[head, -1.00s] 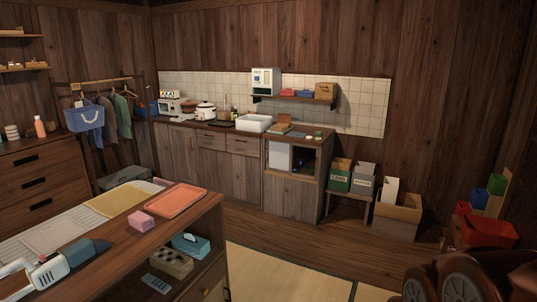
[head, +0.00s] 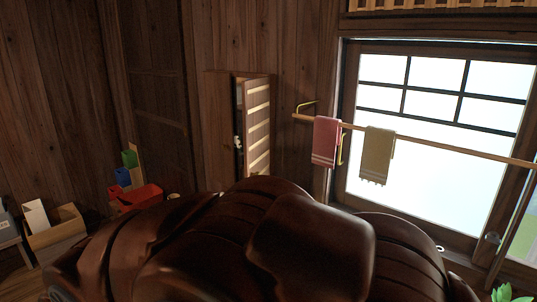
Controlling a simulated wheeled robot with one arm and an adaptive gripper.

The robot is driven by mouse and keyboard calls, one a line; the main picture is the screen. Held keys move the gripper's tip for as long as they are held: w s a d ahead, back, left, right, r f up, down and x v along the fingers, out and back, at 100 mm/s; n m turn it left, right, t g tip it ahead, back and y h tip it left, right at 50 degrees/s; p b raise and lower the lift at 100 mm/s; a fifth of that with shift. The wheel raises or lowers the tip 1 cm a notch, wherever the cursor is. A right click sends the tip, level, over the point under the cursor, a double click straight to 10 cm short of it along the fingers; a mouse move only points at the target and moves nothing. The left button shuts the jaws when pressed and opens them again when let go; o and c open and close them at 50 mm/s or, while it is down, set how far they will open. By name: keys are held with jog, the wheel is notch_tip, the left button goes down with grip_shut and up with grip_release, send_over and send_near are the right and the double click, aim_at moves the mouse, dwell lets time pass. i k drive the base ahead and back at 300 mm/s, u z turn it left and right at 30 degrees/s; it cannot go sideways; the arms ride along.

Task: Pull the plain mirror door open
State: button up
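A tall narrow wooden cabinet (head: 217,125) stands against the back wall, left of the window. Beside a dark gap at its middle is a panel with pale horizontal bands (head: 259,125), which looks set at an angle. I cannot tell whether this panel is a mirror door, a reflection or shelving. Small pale items show in the dark gap. The cabinet's lower part is hidden behind a large brown leather-like seat. My gripper is not in view.
The brown seat (head: 310,245) fills the lower middle. A wooden rail (head: 430,142) with a pink towel (head: 326,140) and an olive towel (head: 377,155) crosses before the bright window (head: 425,185). A red bin (head: 142,196) and a cardboard box (head: 58,231) stand at left.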

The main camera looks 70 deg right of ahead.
aim_at(217, 86)
jog(key=z, duration=2.15)
jog(key=k, duration=0.4)
jog(key=i, duration=0.4)
jog(key=u, duration=0.5)
jog(key=k, duration=1.15)
jog(key=z, duration=0.3)
jog(key=i, duration=0.95)
jog(key=u, duration=0.5)
jog(key=i, duration=0.65)
jog(key=u, duration=0.7)
